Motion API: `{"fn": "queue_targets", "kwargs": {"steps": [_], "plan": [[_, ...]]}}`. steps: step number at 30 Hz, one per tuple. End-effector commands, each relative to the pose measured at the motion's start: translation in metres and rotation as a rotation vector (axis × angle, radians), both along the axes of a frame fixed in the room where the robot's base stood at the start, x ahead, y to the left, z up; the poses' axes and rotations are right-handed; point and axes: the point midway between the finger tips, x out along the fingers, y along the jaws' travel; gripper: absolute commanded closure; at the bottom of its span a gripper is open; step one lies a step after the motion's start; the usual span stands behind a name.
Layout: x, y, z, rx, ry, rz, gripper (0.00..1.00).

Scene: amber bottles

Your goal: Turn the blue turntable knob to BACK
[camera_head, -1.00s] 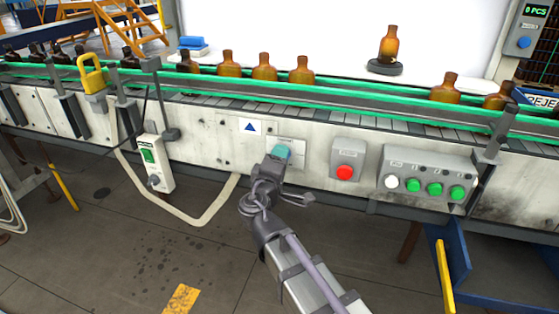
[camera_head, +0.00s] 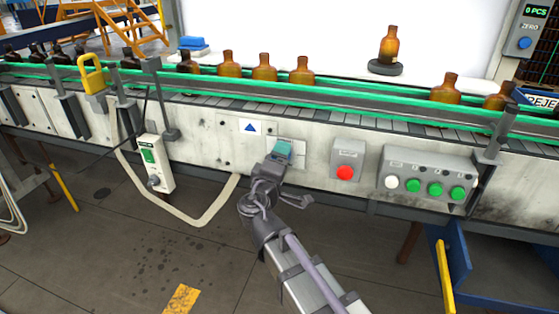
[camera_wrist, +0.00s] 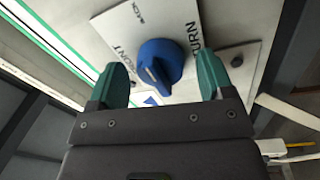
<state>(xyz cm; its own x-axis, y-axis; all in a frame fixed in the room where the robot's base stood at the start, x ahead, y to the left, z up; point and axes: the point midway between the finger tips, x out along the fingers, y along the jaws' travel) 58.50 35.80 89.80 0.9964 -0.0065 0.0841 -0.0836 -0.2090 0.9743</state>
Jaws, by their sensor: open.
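The blue turntable knob (camera_wrist: 160,62) shows in the wrist view on a pale plate (camera_wrist: 215,20) lettered BACK, FRONT and a partly covered word starting TURN. A small white mark shows on the knob's near side; I cannot tell for certain which label it points to. My gripper (camera_wrist: 160,60) is open, with one teal finger on each side of the knob and a visible gap to it on both sides. In the head view my gripper (camera_head: 281,150) is at the conveyor's front panel and hides the knob.
A red button box (camera_head: 347,160) and a box of white and green buttons (camera_head: 427,175) are right of my gripper. Amber bottles (camera_head: 264,67) stand on the conveyor above.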

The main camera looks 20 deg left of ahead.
Motion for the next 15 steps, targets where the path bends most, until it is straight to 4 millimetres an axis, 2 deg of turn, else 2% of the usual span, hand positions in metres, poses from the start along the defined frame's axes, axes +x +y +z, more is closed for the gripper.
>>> {"fn": "queue_targets", "kwargs": {"steps": [5,8,11,15], "plan": [[0.0,0.0,0.0,0.0,0.0,0.0,0.26],[-0.008,0.0,-0.001,0.0,0.0,0.001,0.26],[-0.026,-0.001,-0.003,0.0,0.0,0.003,0.26],[-0.063,-0.001,-0.006,0.0,0.0,0.005,0.26]]}}
